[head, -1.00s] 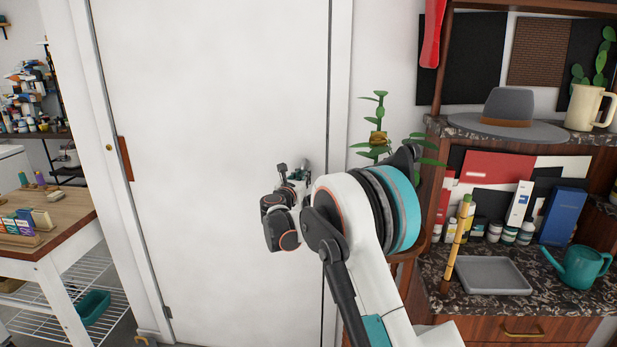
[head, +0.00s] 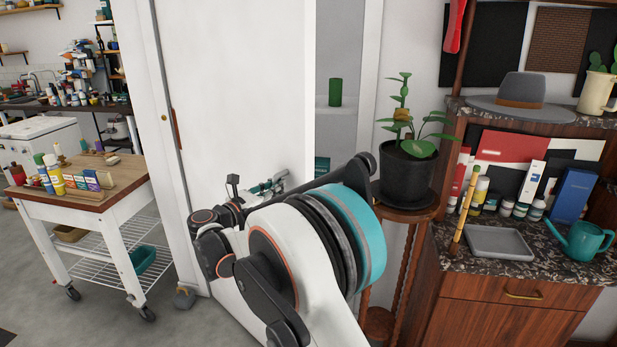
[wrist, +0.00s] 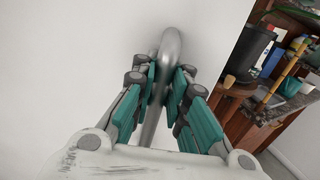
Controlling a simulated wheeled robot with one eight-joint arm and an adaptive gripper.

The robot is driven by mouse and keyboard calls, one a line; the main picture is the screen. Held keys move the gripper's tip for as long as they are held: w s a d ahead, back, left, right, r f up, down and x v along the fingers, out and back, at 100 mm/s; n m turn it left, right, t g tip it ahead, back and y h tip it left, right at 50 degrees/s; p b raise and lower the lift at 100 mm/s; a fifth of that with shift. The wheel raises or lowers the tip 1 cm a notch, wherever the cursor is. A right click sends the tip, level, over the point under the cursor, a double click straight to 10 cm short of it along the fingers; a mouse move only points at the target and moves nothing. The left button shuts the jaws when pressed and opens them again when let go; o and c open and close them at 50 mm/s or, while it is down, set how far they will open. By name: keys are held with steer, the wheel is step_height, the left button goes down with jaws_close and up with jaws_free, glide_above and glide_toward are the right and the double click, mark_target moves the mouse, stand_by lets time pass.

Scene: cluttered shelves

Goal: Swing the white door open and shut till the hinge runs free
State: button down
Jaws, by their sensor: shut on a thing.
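The white door (head: 240,90) stands partly open in its frame, with a gap at its right edge that shows a grey interior. Its metal handle (wrist: 170,50) shows in the wrist view as a curved grey bar against the white door face. My gripper (wrist: 164,85) has its teal-padded fingers closed on both sides of this bar. In the head view my gripper (head: 270,185) is at the door's right side, and my arm hides much of the handle and the lower door. A hinge (head: 175,128) shows on the left edge of the door.
A potted plant (head: 408,172) on a wooden stand is close to the right of my arm. A shelf unit (head: 500,285) with a watering can (head: 582,242) is farther right. A wheeled cart (head: 90,192) stands at left. A small doorstop-like object (head: 184,297) lies on the floor.

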steer(key=s+a, duration=1.7)
steer(key=a, duration=0.5)
steer(key=shift+s+f+p, duration=0.25)
steer(key=shift+s+p, duration=0.1)
steer(key=shift+p, duration=0.1)
steer(key=c, duration=2.1)
jaws_free()
steer(key=o, duration=0.5)
steer(key=shift+s+r, duration=0.2)
steer(key=shift+w, duration=0.1)
